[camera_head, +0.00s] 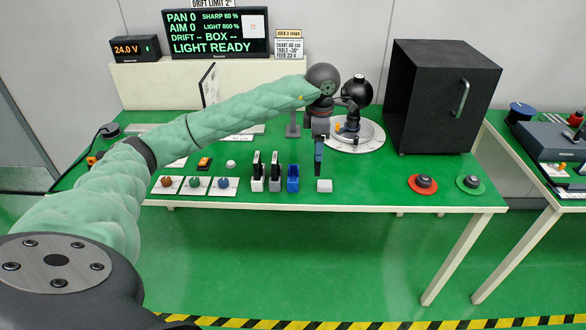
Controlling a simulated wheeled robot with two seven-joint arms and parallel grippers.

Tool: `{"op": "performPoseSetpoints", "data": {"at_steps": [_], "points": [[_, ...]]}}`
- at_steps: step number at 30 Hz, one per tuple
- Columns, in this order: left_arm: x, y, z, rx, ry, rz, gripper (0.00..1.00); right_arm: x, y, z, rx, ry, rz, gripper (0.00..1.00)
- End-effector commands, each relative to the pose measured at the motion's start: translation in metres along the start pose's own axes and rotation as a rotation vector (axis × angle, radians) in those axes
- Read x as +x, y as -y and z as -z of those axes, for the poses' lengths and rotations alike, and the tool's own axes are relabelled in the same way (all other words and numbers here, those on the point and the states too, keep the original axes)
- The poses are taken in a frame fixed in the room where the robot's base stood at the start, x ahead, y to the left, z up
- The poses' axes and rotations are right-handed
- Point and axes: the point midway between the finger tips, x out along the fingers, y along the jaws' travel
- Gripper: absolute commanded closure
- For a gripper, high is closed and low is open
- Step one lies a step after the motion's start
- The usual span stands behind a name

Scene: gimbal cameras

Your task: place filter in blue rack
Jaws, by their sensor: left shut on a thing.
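The blue rack (293,179) stands near the front edge of the green table, right of the white rack (257,184) and the grey rack (275,184). Each of those two holds an upright dark filter; no such filter stands up from the blue rack. My left arm comes in from the left, and my left gripper (320,139) points down, a little right of the blue rack. It is shut on a thin, dark bluish filter (318,158), held upright above a small white block (324,186). Whether filter and block touch is unclear. My right gripper is out of view.
A black box with a handle (440,97) stands at the right back. A round stage with a black ball device (356,132) is behind my gripper. Small coloured knobs on white cards (195,186) lie left.

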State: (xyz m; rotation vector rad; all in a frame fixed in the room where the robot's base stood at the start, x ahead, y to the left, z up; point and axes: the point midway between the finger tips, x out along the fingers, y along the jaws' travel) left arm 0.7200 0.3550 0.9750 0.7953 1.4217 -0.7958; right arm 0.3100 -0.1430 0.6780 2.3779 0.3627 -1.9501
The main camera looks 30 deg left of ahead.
Motion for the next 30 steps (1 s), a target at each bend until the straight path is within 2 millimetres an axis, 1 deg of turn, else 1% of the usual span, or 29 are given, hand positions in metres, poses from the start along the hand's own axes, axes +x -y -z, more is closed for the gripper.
{"op": "performPoseSetpoints", "data": {"at_steps": [1, 6, 10, 12, 16, 23, 30], "points": [[0.004, -0.005, 0.010, -0.005, -0.003, 0.002, 0.60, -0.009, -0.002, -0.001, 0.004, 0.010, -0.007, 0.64], [0.022, -0.022, 0.037, -0.004, -0.004, 0.002, 0.60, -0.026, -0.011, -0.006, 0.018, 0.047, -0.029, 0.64], [0.037, -0.035, 0.057, -0.004, -0.003, 0.001, 0.60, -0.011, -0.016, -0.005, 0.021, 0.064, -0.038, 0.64], [0.043, -0.040, 0.065, -0.003, -0.002, 0.001, 0.60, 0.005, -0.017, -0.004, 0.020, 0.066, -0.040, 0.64], [0.051, -0.046, 0.074, -0.002, -0.001, 0.000, 0.60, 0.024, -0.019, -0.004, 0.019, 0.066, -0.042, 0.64], [0.060, -0.046, 0.074, 0.000, 0.000, 0.001, 0.60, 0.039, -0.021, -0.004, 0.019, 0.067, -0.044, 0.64], [0.081, -0.046, 0.074, -0.001, -0.001, 0.001, 0.60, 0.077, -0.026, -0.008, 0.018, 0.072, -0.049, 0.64]]}}
